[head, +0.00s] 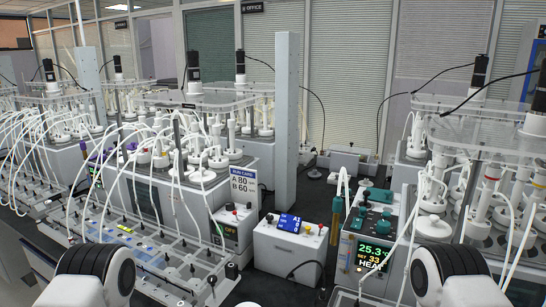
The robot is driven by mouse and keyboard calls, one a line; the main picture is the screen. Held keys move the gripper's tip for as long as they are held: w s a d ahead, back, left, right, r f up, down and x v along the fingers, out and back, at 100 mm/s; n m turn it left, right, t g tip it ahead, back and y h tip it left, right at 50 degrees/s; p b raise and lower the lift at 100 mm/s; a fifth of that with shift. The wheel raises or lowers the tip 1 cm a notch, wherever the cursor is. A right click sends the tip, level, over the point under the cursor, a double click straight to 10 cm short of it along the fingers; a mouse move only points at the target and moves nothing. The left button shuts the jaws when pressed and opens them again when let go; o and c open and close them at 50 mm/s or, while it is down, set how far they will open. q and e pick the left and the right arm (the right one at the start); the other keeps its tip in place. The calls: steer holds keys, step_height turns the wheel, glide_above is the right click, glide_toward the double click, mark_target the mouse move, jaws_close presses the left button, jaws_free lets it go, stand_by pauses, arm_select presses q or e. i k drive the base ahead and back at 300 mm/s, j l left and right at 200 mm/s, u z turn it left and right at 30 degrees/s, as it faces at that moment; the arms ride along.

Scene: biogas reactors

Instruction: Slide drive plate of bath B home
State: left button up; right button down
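Several reactor baths carry clear drive plates with upright black motors on top. One clear plate (178,98) is over the middle bath (140,190), and another clear plate (500,127) is over the bath at the right. No letter for bath B is readable on a plate, so I cannot tell which one it is. Whether either plate is fully seated is too small to tell. White-capped bottles and tubes stand below the plates. Only white and black joints of my two arms show at the lower left and lower right. Neither gripper is in view.
A run card (243,187) reads A 80, B 60. A white box (290,247) and a heater display (373,257), showing 25.3 °C, set 33, HEAT, stand between the baths. A grey post (287,115) rises behind.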

mark_target(196, 98)
steer(key=i+j+z, duration=0.1)
steer(key=j, duration=0.55)
steer(key=i+j+z, duration=0.1)
steer(key=j, duration=0.6)
steer(key=i+j+z, duration=0.1)
steer(key=j, duration=0.55)
steer(key=i, duration=0.05)
